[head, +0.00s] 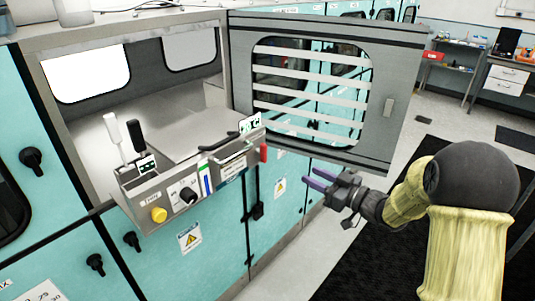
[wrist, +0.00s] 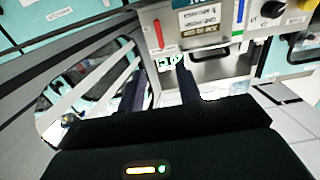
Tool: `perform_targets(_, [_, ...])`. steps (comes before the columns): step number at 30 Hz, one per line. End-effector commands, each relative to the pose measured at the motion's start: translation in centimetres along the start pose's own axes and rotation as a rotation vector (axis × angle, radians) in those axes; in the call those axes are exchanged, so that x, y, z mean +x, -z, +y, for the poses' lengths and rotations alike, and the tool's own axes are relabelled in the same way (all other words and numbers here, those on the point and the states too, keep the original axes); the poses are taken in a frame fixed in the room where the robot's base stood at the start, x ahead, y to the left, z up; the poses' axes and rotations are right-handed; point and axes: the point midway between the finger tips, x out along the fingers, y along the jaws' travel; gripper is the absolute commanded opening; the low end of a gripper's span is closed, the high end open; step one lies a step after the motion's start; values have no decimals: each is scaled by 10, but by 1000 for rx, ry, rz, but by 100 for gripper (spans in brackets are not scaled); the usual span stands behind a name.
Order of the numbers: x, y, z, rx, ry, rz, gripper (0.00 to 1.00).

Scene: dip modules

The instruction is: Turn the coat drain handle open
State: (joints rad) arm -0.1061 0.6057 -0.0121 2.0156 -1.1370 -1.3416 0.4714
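My gripper (head: 318,179) is in front of the turquoise cabinet, below the open window door. Its two purple fingers are apart and nothing is between them. In the wrist view the dark fingers (wrist: 160,85) also stand apart. No readable label picks out the coat drain handle. Candidates are a white-gripped lever (head: 113,130) and a black-gripped lever (head: 135,136) standing upright on the control box (head: 165,198). A small red handle (head: 264,153) is at the box's right end, left of and above my gripper; it also shows in the wrist view (wrist: 157,34).
The grey window door (head: 388,135) stands open above my gripper. A yellow button (head: 159,215) and a black rotary knob (head: 188,195) are on the box front. Black knobs (head: 95,264) and a black latch (head: 258,211) project from the cabinet.

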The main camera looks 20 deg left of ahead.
Motion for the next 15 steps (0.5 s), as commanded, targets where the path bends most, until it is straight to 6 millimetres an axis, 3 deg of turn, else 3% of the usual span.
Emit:
perform_targets(5, [17, 1, -1, 0, 2, 1, 35])
perform_targets(15, [75, 2, -1, 0, 3, 0, 35])
